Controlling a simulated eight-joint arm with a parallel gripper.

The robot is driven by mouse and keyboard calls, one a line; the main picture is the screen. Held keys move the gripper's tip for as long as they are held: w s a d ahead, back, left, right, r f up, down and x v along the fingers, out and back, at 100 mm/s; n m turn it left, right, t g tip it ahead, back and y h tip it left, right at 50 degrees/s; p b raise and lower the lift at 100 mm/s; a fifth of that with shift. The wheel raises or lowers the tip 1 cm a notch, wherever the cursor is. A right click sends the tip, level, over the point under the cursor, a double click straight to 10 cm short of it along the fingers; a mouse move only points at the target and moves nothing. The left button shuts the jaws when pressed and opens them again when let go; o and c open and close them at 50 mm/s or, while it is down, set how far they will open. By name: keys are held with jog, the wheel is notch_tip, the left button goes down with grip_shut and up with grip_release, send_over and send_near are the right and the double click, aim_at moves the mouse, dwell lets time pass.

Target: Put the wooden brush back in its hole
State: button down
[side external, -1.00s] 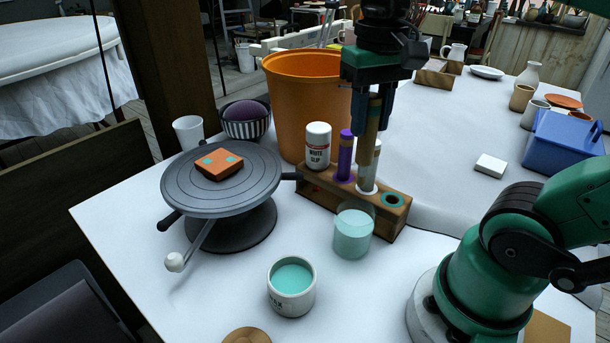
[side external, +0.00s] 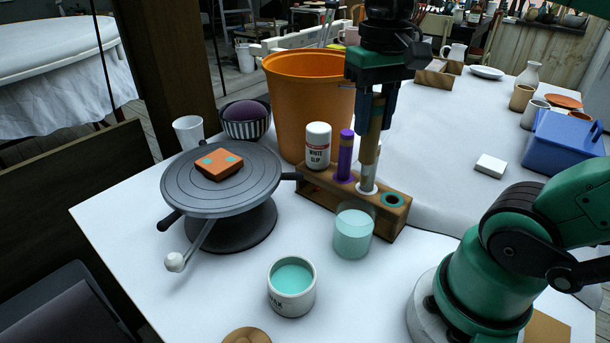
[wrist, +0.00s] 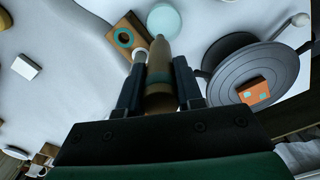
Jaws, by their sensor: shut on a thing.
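The wooden brush (side external: 371,150) is tan with a teal band. My gripper (side external: 374,122) is shut on it and holds it nearly upright over the rack. In the wrist view the brush (wrist: 159,62) sits between my fingers (wrist: 160,85), its narrow end pointing away. The wooden rack (side external: 322,197) has a teal-ringed hole (side external: 393,200) at its right end, which looks empty. The brush's lower part lines up with the white-ringed place (side external: 367,191) left of it; I cannot tell whether it is in front of it or in it.
A purple tool (side external: 345,158) stands in the rack, with a white slip bottle (side external: 318,145) at its left end. A glass of teal liquid (side external: 353,234) stands close in front. The turntable (side external: 188,199) is left, an orange bucket (side external: 285,90) behind.

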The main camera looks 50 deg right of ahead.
jog(key=s+d+f, duration=0.2)
jog(key=d+f, duration=0.3)
jog(key=d, duration=0.2)
jog(key=shift+s, duration=0.3)
dwell(0.5)
jog(key=shift+f, duration=2.3)
jog(key=shift+f, duration=0.5)
jog(key=shift+c, duration=2.4)
grip_release()
jog(key=shift+r, duration=0.15)
